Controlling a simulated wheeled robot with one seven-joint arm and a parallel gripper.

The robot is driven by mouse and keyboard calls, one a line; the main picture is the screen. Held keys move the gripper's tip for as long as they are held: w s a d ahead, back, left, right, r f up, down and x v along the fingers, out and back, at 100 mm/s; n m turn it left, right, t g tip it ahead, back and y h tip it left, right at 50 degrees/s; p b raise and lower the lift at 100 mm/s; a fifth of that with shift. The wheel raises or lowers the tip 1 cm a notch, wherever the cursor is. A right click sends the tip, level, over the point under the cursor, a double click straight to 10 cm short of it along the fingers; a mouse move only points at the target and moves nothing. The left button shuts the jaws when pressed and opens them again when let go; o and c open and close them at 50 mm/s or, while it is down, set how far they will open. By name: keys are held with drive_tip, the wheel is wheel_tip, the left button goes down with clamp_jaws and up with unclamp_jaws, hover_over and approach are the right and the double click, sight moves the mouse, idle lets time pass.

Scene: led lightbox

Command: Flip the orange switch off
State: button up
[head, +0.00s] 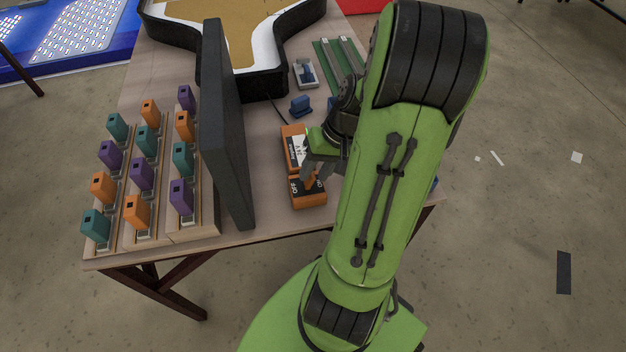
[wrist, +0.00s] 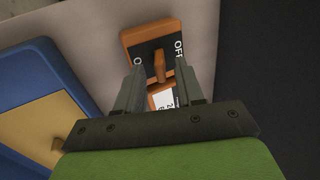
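The orange switch box (head: 308,198) lies near the table's front edge, with a black face and an OFF label at its left end. In the wrist view, the switch box (wrist: 140,38) shows OFF on the right and a partly hidden label on the left. Its orange lever (wrist: 159,63) stands between them; which way it leans I cannot tell for sure. My gripper (head: 315,182) is just above the box, pointing down. In the wrist view, my gripper (wrist: 158,75) has its two fingers apart, with the lever in line with the gap. Contact is unclear.
A tall black panel (head: 228,130) stands left of the switch. Racks of coloured blocks (head: 140,175) are beyond it. A blue box with a yellow face (wrist: 40,105) is beside the switch in the wrist view. A small blue part (head: 301,106) lies behind.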

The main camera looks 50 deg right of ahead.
drive_tip(key=shift+x, duration=0.9)
clamp_jaws()
